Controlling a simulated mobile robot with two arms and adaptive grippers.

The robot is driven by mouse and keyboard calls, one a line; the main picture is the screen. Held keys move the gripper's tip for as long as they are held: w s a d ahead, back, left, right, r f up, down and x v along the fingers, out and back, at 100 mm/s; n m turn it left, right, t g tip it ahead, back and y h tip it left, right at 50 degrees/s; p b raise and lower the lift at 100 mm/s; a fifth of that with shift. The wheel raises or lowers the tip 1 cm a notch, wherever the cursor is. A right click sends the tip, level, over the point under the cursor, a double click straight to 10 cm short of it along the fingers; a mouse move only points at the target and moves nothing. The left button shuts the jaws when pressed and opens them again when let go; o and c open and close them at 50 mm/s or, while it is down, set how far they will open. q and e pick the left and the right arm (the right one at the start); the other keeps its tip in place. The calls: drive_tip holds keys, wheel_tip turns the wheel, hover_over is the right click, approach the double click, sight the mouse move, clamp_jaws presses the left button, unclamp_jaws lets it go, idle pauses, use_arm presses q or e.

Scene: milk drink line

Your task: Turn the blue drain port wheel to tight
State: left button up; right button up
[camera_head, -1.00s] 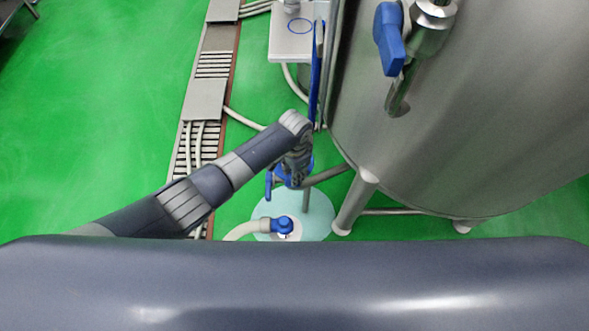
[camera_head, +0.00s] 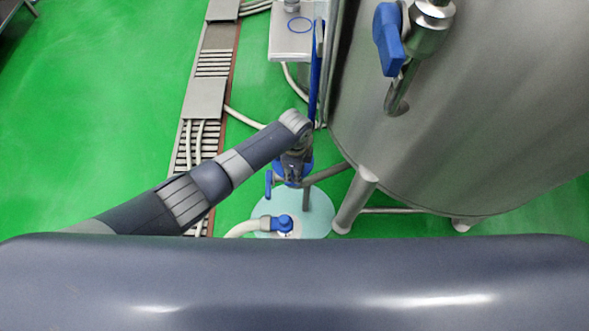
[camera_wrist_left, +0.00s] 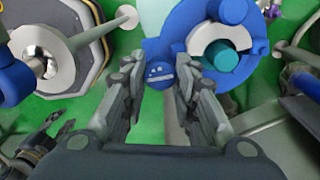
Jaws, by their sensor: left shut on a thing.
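The blue drain port wheel (camera_head: 307,169) is low beside the steel tank in the head view, partly hidden under my left gripper (camera_head: 293,168). In the left wrist view a blue wheel (camera_wrist_left: 262,45) with a white ring and teal centre fills the upper right. A round blue knob (camera_wrist_left: 158,74) at its left edge sits between the fingertips of my left gripper (camera_wrist_left: 159,83), which is shut on it. The fingers hide part of the wheel's lower edge. My right gripper is not in view.
The steel tank (camera_head: 470,120) and its leg (camera_head: 354,203) stand close on the right. A blue-handled valve (camera_head: 389,38) sticks out above. A hose with a blue fitting (camera_head: 283,223) lies on a pale round floor plate (camera_head: 318,222). A cable tray (camera_head: 206,98) runs along the floor at left.

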use_arm(q)
drive_tip(key=shift+m, duration=0.4)
drive_tip(key=o, duration=1)
drive_tip(key=shift+o, duration=0.2)
drive_tip(key=shift+r, duration=0.1)
wheel_tip(320, 180, up, 12)
idle(0.4)
